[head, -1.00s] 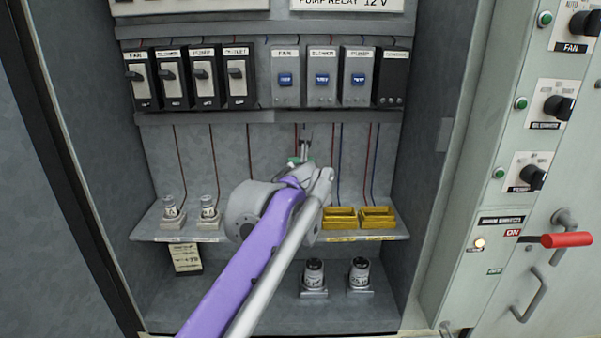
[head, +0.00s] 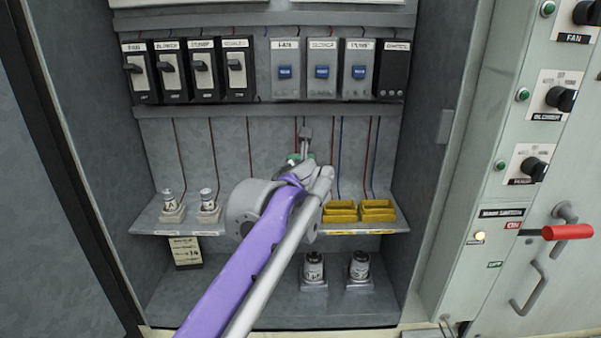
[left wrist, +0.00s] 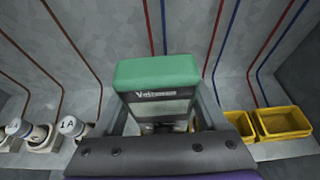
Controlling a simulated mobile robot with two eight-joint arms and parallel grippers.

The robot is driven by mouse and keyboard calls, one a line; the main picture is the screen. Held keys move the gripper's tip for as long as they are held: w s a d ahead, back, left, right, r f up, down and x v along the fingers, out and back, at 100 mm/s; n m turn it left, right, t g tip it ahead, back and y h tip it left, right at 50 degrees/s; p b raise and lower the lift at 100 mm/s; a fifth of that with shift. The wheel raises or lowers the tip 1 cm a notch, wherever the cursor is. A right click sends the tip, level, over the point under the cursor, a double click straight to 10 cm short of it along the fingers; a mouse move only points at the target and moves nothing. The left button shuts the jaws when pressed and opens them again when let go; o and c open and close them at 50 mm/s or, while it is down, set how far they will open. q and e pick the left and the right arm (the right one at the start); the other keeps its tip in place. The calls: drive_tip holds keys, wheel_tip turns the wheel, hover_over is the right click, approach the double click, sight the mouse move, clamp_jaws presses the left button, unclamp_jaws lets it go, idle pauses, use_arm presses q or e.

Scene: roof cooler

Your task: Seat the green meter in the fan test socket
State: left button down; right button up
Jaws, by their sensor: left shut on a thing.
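The green meter (left wrist: 157,88) has a green top and a pale face with a dark label. It sits between the fingers of my left gripper (left wrist: 158,118), which is shut on it. In the head view my left gripper (head: 305,160) is in front of the cabinet's back wall, above the shelf, and only bits of green (head: 292,158) show there. The meter's lower end is hidden by the gripper. Two yellow open sockets (head: 340,211) (head: 377,210) stand on the shelf to the right. I cannot tell which socket is the fan one; my arm hides the shelf's middle. My right gripper is not in view.
Two small white fuses (head: 170,207) (head: 208,206) in holders stand on the shelf (head: 160,230) at left. Thin wires run down the back wall. Switches and relays (head: 323,72) line the rail above.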

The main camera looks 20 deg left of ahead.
use_arm(q)
drive_tip(key=shift+s, duration=0.15)
drive_tip(key=shift+f, duration=0.15)
idle(0.6)
unclamp_jaws()
drive_tip(key=shift+d, duration=0.1)
drive_tip(key=v, duration=1)
drive_tip(key=s+a+f+n+g, duration=0.2)
drive_tip(key=s+a+f+n, duration=0.1)
drive_tip(key=s+f+n, duration=0.55)
drive_tip(key=s+a+f+n+g, duration=0.3)
drive_tip(key=s+f+n, duration=0.2)
drive_tip(key=f+n, duration=0.6)
drive_tip(key=s+d+f+n+g+h, duration=0.1)
drive_tip(key=s+f+n+h, duration=0.1)
drive_tip(key=s+f+n, duration=0.4)
drive_tip(key=s+d+f+n+g+h, duration=0.1)
drive_tip(key=s+d+f+n, duration=0.1)
drive_tip(key=s+f+n, duration=0.5)
wheel_tip(320, 180, down, 5)
drive_tip(key=shift+r+g+h, duration=0.1)
drive_tip(key=shift+g+h, duration=0.2)
drive_tip(key=shift+h, duration=0.1)
